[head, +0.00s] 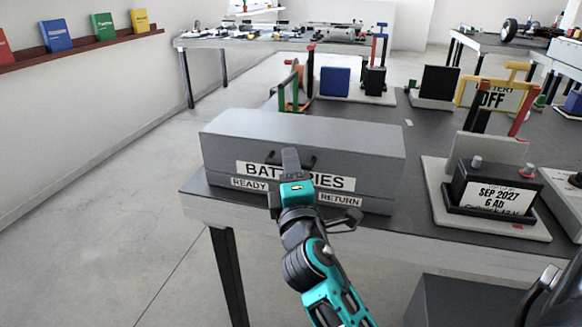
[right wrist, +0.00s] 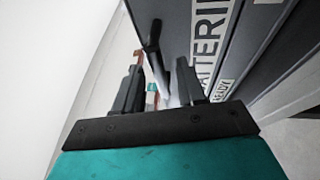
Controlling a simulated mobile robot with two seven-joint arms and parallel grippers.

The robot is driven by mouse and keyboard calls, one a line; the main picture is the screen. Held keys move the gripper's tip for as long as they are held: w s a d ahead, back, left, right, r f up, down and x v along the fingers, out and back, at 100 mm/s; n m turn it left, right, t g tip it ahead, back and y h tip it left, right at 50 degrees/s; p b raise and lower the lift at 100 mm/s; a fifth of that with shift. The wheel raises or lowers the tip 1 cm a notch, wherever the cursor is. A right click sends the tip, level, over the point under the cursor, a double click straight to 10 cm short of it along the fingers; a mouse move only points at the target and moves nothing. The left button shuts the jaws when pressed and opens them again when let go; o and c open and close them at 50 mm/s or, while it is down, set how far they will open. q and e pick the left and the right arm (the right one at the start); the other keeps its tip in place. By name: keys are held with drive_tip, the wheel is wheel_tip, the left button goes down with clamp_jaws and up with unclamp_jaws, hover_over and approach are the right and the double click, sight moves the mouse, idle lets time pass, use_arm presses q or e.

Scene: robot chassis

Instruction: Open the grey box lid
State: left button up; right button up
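The grey box (head: 225,168) stands on the dark table, with its flat lid (head: 300,132) down. Its front carries the labels "BATTERIES", "READY" and "RETURN". A dark handle (head: 306,160) sits on the front of the lid and also shows in the right wrist view (right wrist: 152,38). My right gripper (head: 292,168) is in front of the box at the handle, covering part of it and of the label. In the right wrist view its fingers (right wrist: 162,85) are apart, with the handle close by their tips; I cannot tell whether they touch it. My left gripper is not in view.
A battery on a pale stand (head: 440,205) is right of the box on the table (head: 385,235). A blue block (head: 335,82), a black panel (head: 440,82) and a yellow-framed sign (head: 490,95) stand behind. Open floor (head: 130,190) lies left.

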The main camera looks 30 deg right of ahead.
drive_tip(key=shift+c, duration=0.5)
clamp_jaws()
